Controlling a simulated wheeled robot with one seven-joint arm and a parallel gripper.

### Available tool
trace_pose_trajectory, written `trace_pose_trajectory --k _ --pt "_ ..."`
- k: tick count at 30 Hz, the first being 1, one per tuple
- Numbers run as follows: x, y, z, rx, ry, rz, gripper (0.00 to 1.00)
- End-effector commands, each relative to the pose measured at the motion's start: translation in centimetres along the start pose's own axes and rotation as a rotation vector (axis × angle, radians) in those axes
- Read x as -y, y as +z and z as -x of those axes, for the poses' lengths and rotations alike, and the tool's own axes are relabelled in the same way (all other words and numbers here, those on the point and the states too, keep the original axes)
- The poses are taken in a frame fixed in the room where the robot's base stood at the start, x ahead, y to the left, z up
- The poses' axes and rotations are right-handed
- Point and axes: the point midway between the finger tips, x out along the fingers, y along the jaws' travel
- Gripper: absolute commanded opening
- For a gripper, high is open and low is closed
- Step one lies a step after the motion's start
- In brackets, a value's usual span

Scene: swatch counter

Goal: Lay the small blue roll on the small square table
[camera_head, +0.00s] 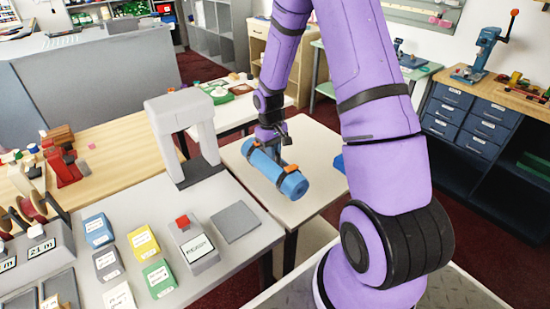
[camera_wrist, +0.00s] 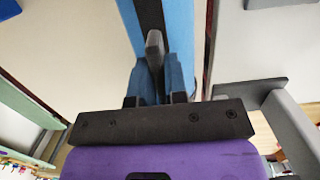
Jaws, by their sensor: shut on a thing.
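The blue roll (camera_head: 276,173) is a blue cylinder, lying roughly level and slanting down to the right in the head view. My gripper (camera_head: 270,148) comes down on it from above and is shut on it near the middle. In the wrist view the roll (camera_wrist: 180,22) runs up from between the fingers (camera_wrist: 158,75). The small square table (camera_head: 318,142) has a pale top and is directly below the roll in the head view. I cannot tell whether the roll touches the table top. My arm hides the table's right part.
Another blue thing (camera_head: 339,163) shows at the table's right, partly behind my arm. A grey arch-shaped stand (camera_head: 160,118) rises on the counter (camera_head: 215,255) to the left. The counter holds several coloured swatch blocks and a grey square plate (camera_head: 236,222).

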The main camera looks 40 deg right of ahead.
Motion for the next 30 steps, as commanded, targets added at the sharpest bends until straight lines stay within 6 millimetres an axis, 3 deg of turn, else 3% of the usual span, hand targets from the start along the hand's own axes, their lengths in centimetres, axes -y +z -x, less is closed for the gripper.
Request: trace_pose_trajectory --k 5,14,25,26,27,29,30 --pt "-0.9 -0.3 -0.2 0.001 0.0 -0.001 0.0" --pt "-0.9 -0.6 -3.4 0.002 0.0 0.0 0.0" --pt "-0.8 -0.7 -3.8 0.001 0.0 -0.001 0.0" --pt "-0.8 -0.7 -3.8 0.001 0.0 -0.001 0.18" --pt "-0.9 -0.7 -3.8 0.0 0.0 -0.001 0.27" --pt "-0.8 -0.7 -3.8 0.001 0.0 -0.001 0.39" --pt "-0.8 -0.7 -3.8 0.001 0.0 -0.001 0.39"
